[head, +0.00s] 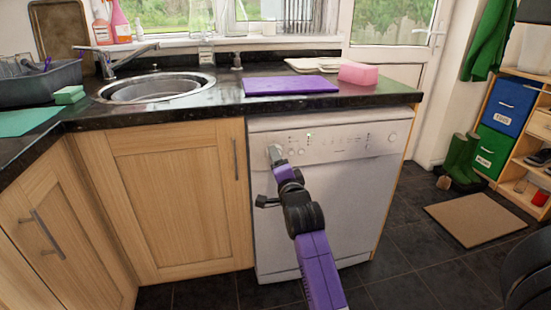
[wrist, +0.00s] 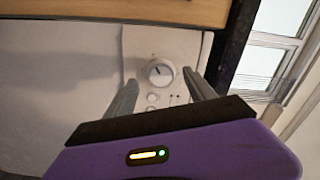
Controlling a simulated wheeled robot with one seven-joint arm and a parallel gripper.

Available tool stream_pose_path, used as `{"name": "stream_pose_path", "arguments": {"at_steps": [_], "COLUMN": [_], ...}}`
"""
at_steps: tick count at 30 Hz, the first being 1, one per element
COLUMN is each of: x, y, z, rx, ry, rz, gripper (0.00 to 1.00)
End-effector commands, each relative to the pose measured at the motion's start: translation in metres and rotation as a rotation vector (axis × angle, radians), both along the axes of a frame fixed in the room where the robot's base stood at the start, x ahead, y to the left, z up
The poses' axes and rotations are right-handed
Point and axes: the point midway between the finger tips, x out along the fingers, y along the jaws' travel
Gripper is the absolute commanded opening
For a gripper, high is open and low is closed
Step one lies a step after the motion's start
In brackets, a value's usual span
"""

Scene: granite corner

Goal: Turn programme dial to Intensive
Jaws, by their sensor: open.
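The programme dial (wrist: 160,72) is a round white knob with a dark pointer mark, on the dishwasher's control panel. In the wrist view it shows between and just beyond the two fingers of my gripper (wrist: 160,90). The fingers are apart, one on each side, and I cannot tell whether either touches the dial. The white dishwasher (head: 330,200) stands under the worktop in the head view. There my gripper (head: 276,153) is at the left end of the control panel (head: 335,143), and the dial is hidden or too small to make out. No programme labels are legible.
The dark worktop (head: 215,105) overhangs the panel. A purple board (head: 290,85) and a pink block (head: 358,73) lie on it. A wooden cupboard (head: 180,195) adjoins the dishwasher on the left. Floor to the right is open up to a brown mat (head: 475,218).

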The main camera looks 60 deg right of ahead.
Motion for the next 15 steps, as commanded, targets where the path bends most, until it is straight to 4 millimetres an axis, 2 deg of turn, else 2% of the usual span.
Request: {"name": "stream_pose_path", "arguments": {"at_steps": [6,15], "x": [-0.019,-0.03], "y": [0.023,0.035], "z": [-0.002,-0.001], "rx": [-0.002,0.0], "ry": [0.003,0.0], "rz": [0.002,0.0], "gripper": [0.64,0.64]}}
